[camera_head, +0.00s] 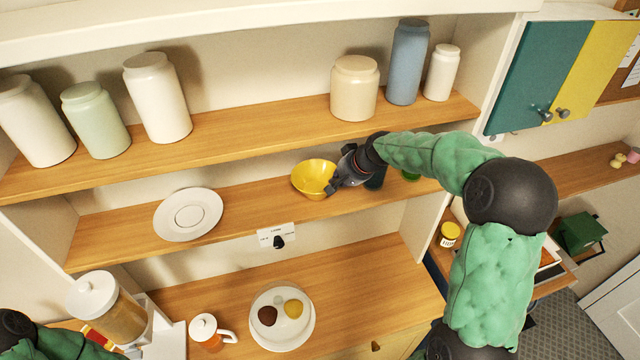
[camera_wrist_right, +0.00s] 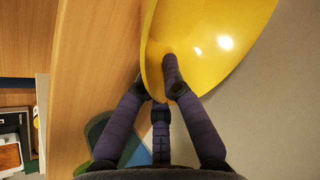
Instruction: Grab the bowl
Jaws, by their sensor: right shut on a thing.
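The yellow bowl (camera_head: 313,177) is on the middle wooden shelf, close to the shelf's front edge. My right gripper (camera_head: 334,184) reaches in from the right and is shut on the bowl's right-hand rim. In the right wrist view the bowl (camera_wrist_right: 205,40) fills the upper right, with one finger inside it and the other fingers of the gripper (camera_wrist_right: 160,88) at its outer side. I cannot tell whether the bowl still touches the shelf. Part of my left arm shows at the lower left corner of the head view; its gripper is not visible.
A white plate (camera_head: 188,214) lies left of the bowl on the same shelf (camera_head: 250,197). A dark cup (camera_head: 375,181) and a green item (camera_head: 410,175) stand behind my right arm. Several jars stand on the shelf above. A plate with small items (camera_head: 282,334) is below.

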